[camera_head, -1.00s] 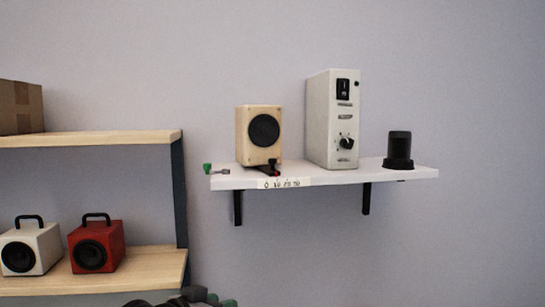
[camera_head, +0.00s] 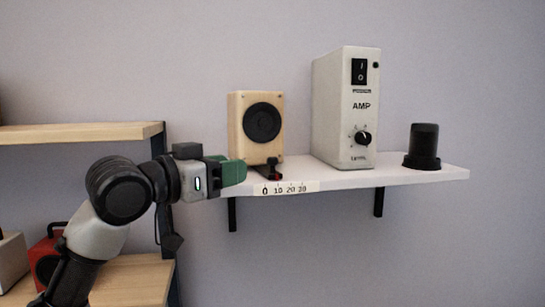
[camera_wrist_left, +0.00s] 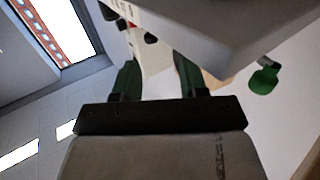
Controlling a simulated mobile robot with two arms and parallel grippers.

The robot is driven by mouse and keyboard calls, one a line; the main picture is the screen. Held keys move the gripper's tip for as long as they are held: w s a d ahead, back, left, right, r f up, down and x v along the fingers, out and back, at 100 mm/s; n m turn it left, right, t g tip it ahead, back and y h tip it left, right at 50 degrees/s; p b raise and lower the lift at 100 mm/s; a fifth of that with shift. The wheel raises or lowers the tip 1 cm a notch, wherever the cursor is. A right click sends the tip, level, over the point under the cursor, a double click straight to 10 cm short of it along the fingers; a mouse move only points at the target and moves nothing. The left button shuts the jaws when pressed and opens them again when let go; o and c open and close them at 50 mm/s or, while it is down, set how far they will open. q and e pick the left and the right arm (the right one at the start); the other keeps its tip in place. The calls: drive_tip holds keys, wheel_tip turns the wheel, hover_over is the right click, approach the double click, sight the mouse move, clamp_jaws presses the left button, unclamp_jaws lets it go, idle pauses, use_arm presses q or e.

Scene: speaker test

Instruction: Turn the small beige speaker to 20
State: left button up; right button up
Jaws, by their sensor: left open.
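The small beige speaker (camera_head: 240,130) with a round black cone stands at the left of a white wall shelf (camera_head: 400,179). A dark pointer with a red tip (camera_head: 275,174) sticks out at its front base, close above the 10 mark of the scale strip (camera_head: 286,188), marked 0, 10, 20, 30. My left gripper (camera_head: 238,171) has green fingers and is in front of the shelf's left end, just left of the speaker's base; I cannot tell if it touches anything. In the left wrist view its fingers (camera_wrist_left: 157,78) are apart with nothing clearly held. My right gripper is out of view.
A white amplifier (camera_head: 342,110) with a knob and a black cylinder (camera_head: 423,145) stand farther right on the shelf. A wooden shelf unit (camera_head: 80,135) with a red speaker (camera_head: 48,262) is at left. A green-ended part (camera_wrist_left: 265,78) shows in the left wrist view.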

sight(273, 158)
use_arm(q)
drive_tip(key=p+x, duration=0.1)
drive_tip(key=x, duration=0.1)
drive_tip(key=p+x, duration=0.2)
drive_tip(key=x, duration=0.1)
drive_tip(key=s+d+r+p+x, duration=0.1)
drive_tip(key=p+x, duration=0.1)
drive_tip(key=x, duration=0.1)
drive_tip(key=shift+d, duration=0.1)
drive_tip(key=shift+w+d+f+p, duration=0.1)
drive_tip(key=shift+w+d+p, duration=0.25)
drive_tip(key=shift+w+d, duration=0.15)
drive_tip(key=shift+c, duration=1.4)
clamp_jaws()
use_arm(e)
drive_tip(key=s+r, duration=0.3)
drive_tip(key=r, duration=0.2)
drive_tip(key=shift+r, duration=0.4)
